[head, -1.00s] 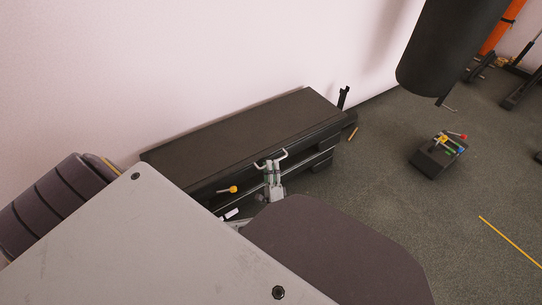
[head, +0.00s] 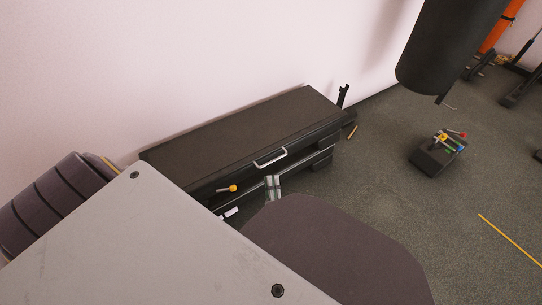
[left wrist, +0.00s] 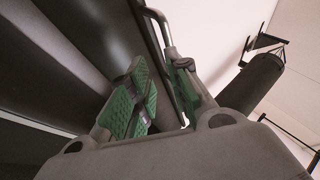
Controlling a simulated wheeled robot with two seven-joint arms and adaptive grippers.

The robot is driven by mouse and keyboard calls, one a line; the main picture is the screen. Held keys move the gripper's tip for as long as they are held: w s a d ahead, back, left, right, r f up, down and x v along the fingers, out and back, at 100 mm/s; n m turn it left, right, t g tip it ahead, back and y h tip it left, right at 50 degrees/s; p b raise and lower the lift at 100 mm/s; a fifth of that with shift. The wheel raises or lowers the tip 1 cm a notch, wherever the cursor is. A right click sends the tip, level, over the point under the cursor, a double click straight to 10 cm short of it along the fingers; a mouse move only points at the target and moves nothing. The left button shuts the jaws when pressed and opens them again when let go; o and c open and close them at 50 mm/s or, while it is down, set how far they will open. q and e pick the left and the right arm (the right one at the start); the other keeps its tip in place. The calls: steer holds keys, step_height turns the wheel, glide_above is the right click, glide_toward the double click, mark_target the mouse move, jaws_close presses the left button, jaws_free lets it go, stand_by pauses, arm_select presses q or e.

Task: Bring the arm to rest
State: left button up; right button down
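My left gripper (head: 273,182) is in front of the long black cabinet (head: 240,130) by the wall, just below its pale metal handle (head: 271,158) in the head view. In the left wrist view the gripper (left wrist: 165,88) shows two green-padded fingers with a gap between them, so it is open. The handle (left wrist: 160,25) passes beyond the fingertips there, and nothing is visibly gripped. Most of my left arm is hidden behind my own body in the head view. My right gripper is not in view.
A yellow-tipped object (head: 229,188) is at the cabinet's front. A black box with coloured parts (head: 436,158) stands on the floor at right, near a yellow line (head: 510,241). A black punching bag (head: 447,45) hangs above. Open floor lies between.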

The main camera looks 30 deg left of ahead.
arm_select(q)
steer(key=shift+s+d+f, duration=0.15)
steer(key=shift+s+d, duration=0.15)
steer(key=shift+d, duration=0.1)
stand_by(0.4)
